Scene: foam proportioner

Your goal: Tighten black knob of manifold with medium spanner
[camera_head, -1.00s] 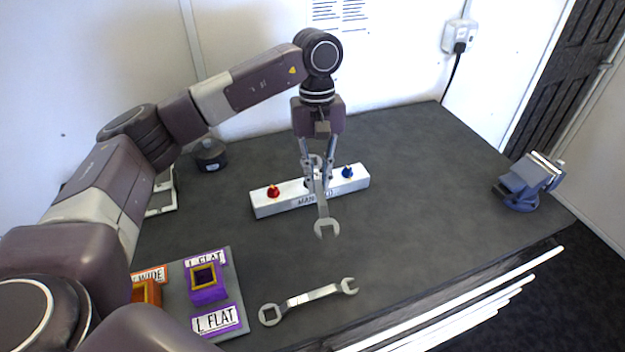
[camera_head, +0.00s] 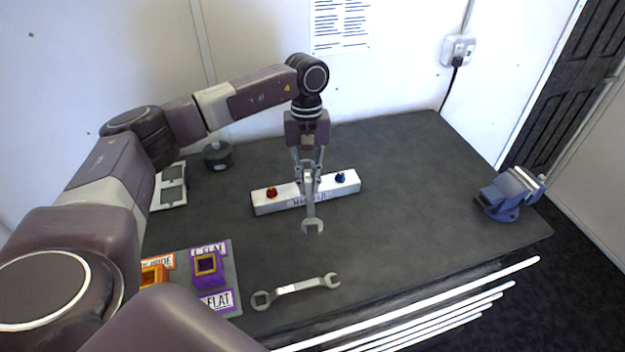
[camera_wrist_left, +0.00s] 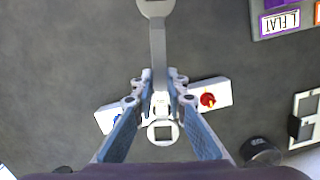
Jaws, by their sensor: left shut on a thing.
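My left gripper (camera_head: 308,180) is shut on a silver spanner (camera_head: 312,212) above the manifold. The spanner's open end points toward the front of the table. In the left wrist view the spanner (camera_wrist_left: 158,45) lies between the fingers (camera_wrist_left: 160,105), its ring end (camera_wrist_left: 163,132) over the middle of the manifold. The manifold (camera_head: 267,207) is a white block with a red knob (camera_head: 271,192) at left and a blue knob (camera_head: 340,178) at right. The black knob is not visible; the gripper and spanner cover the block's middle. My right gripper is not in view.
Another spanner (camera_head: 296,288) lies at the table's front. A grey board (camera_head: 236,262) at the front left carries a purple holder (camera_head: 207,272) and an orange holder (camera_head: 153,275). A blue vise (camera_head: 508,194) stands at the right edge. A dark round pot (camera_head: 217,155) is at the back.

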